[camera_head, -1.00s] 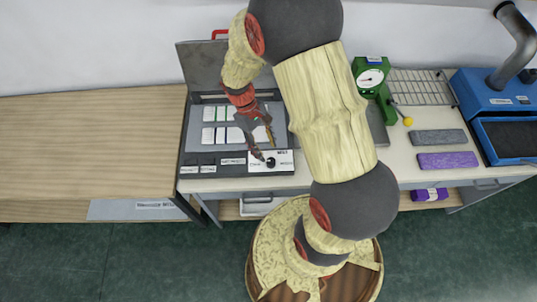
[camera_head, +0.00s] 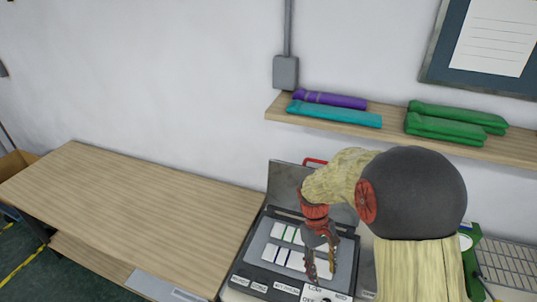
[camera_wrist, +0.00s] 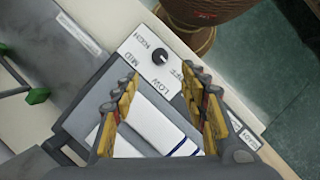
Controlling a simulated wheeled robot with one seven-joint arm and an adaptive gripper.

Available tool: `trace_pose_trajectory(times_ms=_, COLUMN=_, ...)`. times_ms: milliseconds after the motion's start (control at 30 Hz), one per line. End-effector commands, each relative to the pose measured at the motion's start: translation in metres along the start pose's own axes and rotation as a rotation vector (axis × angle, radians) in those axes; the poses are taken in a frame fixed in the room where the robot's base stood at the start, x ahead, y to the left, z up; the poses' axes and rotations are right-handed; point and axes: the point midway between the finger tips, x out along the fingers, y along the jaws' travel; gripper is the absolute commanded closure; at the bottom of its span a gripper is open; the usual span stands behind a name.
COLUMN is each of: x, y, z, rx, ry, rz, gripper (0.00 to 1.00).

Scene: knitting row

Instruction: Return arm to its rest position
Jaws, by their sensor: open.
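My gripper (camera_head: 320,279) is open and empty, pointing down over an open grey machine case (camera_head: 239,272) with a raised lid. In the wrist view my gripper (camera_wrist: 165,112) shows both fingers spread above white blocks with coloured stripes (camera_wrist: 160,130). Whether the fingertips touch anything cannot be told. A dial (camera_wrist: 159,57) on the case's front panel reads LOW, MID and HIGH around it. My arm rises to the right of the case and hides part of it and the bench behind.
A bare wooden table (camera_head: 130,215) lies to the left. A wall shelf (camera_head: 390,132) holds purple, teal and green rolled bundles. A green device (camera_head: 470,240) and a wire rack (camera_head: 508,262) stand at the right, partly hidden by my arm. A grey box is on the wall.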

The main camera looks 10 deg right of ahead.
Motion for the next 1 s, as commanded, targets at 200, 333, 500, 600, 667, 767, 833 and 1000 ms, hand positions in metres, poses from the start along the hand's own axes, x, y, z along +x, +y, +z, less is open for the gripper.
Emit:
trace_pose_trajectory(times_ms=200, x=0.011, y=-0.009, z=0.005, rx=0.077, ry=0.007, rz=-0.017, gripper=0.56)
trace_pose_trajectory(times_ms=333, x=-0.005, y=-0.021, z=0.021, rx=0.146, ry=0.081, rz=-0.024, gripper=0.56)
trace_pose_trajectory(times_ms=500, x=-0.036, y=-0.038, z=0.042, rx=0.207, ry=0.217, rz=-0.02, gripper=0.56)
trace_pose_trajectory(times_ms=600, x=-0.055, y=-0.049, z=0.057, rx=0.234, ry=0.316, rz=-0.017, gripper=0.56)
trace_pose_trajectory(times_ms=667, x=-0.066, y=-0.057, z=0.067, rx=0.248, ry=0.381, rz=-0.016, gripper=0.56)
trace_pose_trajectory(times_ms=767, x=-0.082, y=-0.069, z=0.084, rx=0.259, ry=0.49, rz=-0.014, gripper=0.56)
trace_pose_trajectory(times_ms=833, x=-0.092, y=-0.077, z=0.096, rx=0.262, ry=0.569, rz=-0.013, gripper=0.56)
trace_pose_trajectory(times_ms=1000, x=-0.111, y=-0.094, z=0.123, rx=0.246, ry=0.736, rz=-0.005, gripper=0.56)
